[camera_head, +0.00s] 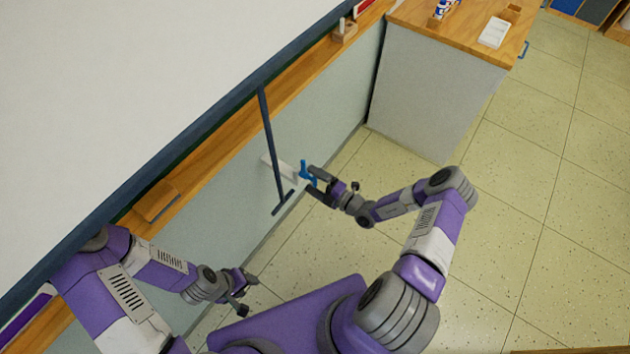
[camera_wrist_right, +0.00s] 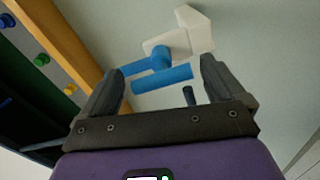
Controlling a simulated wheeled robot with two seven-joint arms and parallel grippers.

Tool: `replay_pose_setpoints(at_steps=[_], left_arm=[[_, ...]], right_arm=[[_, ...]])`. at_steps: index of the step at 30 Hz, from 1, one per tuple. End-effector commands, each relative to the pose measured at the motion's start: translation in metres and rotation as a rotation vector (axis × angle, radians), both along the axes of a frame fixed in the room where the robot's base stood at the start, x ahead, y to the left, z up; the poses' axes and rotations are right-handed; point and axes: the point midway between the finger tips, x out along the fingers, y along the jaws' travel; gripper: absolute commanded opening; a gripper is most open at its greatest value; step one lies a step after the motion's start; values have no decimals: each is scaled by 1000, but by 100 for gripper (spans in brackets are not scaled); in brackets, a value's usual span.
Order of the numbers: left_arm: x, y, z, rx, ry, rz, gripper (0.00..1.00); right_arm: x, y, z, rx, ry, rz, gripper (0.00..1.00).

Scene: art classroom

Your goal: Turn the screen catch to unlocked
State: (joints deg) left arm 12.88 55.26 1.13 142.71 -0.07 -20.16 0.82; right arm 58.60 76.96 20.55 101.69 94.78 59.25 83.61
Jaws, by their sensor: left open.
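The screen catch is a blue handle (camera_head: 306,173) on a white bracket (camera_head: 279,166) on the wall below the whiteboard. My right gripper (camera_head: 317,181) is at the blue handle, with its fingers apart. In the right wrist view, the blue handle (camera_wrist_right: 162,80) lies between the open fingers of my right gripper (camera_wrist_right: 160,88), and the white bracket (camera_wrist_right: 181,35) is behind it. I cannot tell whether a finger touches the handle. My left gripper (camera_head: 247,290) is open and empty, low at the left, away from the catch.
A dark T-shaped bar (camera_head: 270,140) hangs from the board's lower edge, close to the bracket. A wooden ledge (camera_head: 235,128) runs under the whiteboard (camera_head: 150,90). A cabinet (camera_head: 430,90) stands at the back right. The tiled floor (camera_head: 530,200) at the right is clear.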

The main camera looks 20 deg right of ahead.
Motion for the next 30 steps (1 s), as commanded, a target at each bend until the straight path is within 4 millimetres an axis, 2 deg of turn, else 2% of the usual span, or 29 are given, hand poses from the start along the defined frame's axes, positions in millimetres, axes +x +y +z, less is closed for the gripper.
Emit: replay_pose_setpoints(at_steps=[9,21,30], left_arm=[[0,0,1,0,0,0,49],[0,0,9,0,0,0,49],[0,0,10,0,0,0,49]], right_arm=[[-3,-4,-1,-6,1,-4,96],[-53,-36,0,-5,0,-5,96],[-64,-41,0,-2,0,-2,96]])
